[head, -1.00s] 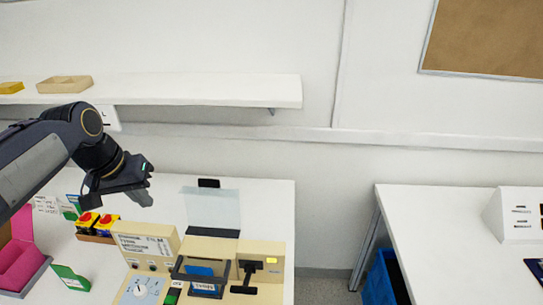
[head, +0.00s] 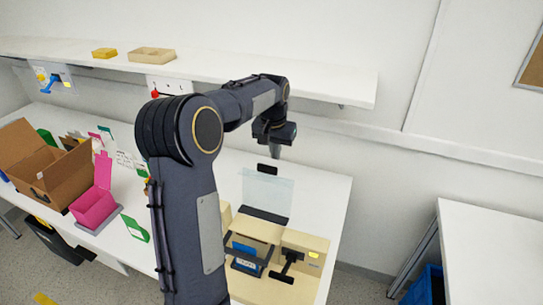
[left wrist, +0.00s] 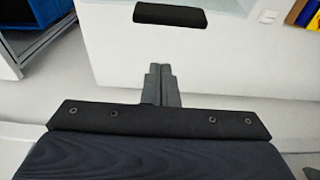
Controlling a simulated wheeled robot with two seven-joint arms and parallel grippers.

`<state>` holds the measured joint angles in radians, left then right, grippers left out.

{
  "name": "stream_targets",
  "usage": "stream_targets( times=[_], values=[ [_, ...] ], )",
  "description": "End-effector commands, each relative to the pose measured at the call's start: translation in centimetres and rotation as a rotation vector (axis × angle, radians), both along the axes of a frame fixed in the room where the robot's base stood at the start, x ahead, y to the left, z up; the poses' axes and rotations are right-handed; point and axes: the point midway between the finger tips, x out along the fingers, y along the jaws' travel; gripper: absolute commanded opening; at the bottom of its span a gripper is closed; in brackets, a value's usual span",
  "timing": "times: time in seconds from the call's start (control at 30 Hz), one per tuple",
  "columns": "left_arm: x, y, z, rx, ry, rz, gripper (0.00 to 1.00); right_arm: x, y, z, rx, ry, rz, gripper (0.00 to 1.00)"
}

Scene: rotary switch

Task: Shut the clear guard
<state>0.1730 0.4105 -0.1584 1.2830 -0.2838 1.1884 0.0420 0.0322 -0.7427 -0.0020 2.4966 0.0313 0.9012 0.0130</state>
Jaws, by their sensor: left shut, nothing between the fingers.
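The clear guard (head: 267,192) is a see-through panel standing raised at the back of the beige switch unit (head: 305,244), with a black tab (head: 268,168) at its top edge. My left gripper (head: 275,153) is shut and empty, pointing down just above and beyond that tab; I cannot tell whether they touch. In the left wrist view my shut fingers (left wrist: 160,85) show in the middle, apart in the picture from a black bar (left wrist: 169,15), which looks like the tab. My left arm hides the left part of the unit. My right gripper is not in view.
A shelf (head: 220,72) runs along the wall above the gripper. A cardboard box (head: 45,175) and a pink bin (head: 95,205) stand on the left of the table. A second table (head: 490,250) is at the right, with a floor gap between.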

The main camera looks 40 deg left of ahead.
Motion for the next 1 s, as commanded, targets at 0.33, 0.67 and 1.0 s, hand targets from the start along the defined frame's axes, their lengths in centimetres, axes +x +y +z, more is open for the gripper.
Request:
stream_targets(
  times=[0.33, 0.67, 1.0],
  values=[
    [-3.5, -1.1, 0.5, -0.001, -0.001, 0.000, 0.00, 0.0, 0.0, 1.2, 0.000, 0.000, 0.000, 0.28],
    [-3.7, -1.2, 0.5, -0.001, -0.001, 0.000, 0.00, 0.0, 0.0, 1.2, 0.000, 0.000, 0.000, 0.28],
    [-4.0, -0.4, 0.6, 0.027, -0.091, 0.001, 0.00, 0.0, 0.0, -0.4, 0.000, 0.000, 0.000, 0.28]
  ],
)
